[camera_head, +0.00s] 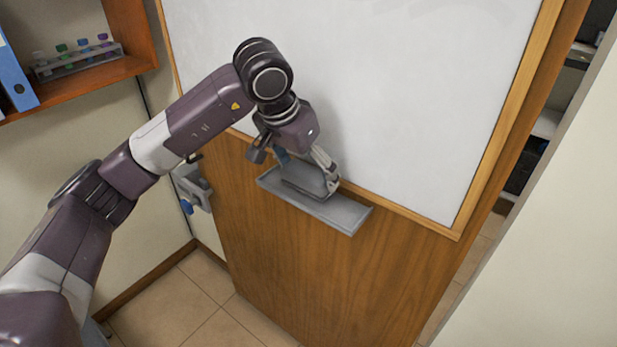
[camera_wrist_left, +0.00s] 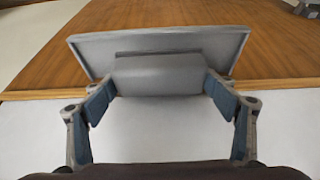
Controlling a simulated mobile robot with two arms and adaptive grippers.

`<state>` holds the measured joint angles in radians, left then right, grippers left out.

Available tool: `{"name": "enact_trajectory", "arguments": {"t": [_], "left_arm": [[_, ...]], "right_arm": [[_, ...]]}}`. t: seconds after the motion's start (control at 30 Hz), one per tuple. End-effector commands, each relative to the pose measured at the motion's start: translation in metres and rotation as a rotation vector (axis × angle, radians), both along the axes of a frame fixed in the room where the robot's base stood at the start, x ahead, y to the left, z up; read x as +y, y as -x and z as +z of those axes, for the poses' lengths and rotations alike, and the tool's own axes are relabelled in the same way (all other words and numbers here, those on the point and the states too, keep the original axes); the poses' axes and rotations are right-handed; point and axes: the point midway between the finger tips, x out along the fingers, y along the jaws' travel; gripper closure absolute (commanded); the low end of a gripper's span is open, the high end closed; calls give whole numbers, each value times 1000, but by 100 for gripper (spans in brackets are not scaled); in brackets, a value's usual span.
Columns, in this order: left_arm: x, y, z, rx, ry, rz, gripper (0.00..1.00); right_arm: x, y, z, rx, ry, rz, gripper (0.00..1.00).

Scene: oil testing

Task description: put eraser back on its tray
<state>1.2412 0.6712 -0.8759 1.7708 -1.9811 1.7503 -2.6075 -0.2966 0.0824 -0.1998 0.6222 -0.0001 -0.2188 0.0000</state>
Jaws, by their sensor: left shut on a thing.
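The eraser (camera_wrist_left: 158,75) is a grey block held between the two fingers of my left gripper (camera_wrist_left: 158,84) in the left wrist view. In the head view my left gripper (camera_head: 308,178) is at the tray, and the eraser (camera_head: 304,188) is partly hidden beneath the fingers. The grey tray (camera_head: 345,216) is fixed below the whiteboard's lower edge, and it also shows behind the eraser in the left wrist view (camera_wrist_left: 232,45). The eraser is at or just above the tray's surface; I cannot tell if it touches. My right gripper is in neither view.
The whiteboard (camera_head: 400,90) with a wooden frame rises right behind the tray. A wooden panel (camera_head: 290,260) is below it. A shelf (camera_head: 80,80) with a tube rack (camera_head: 80,58) and blue binder (camera_head: 14,75) is at upper left. A grey wall device (camera_head: 190,183) hangs left of the tray.

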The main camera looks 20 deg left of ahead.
Motion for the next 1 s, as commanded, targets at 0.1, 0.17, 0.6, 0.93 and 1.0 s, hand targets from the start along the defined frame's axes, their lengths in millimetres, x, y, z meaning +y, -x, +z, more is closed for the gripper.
{"name": "enact_trajectory", "arguments": {"t": [0.1,0.17,0.6,0.93,1.0], "left_arm": [[0,1,-13,4,0,-2,40],[0,2,-21,6,-1,-2,40],[-2,-3,-33,1,0,-1,19],[-2,-3,-33,1,0,-1,4],[-2,-3,-33,1,0,-1,4]], "right_arm": [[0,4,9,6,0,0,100],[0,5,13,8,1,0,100],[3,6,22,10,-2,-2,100],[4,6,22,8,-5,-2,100],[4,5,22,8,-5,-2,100]]}}
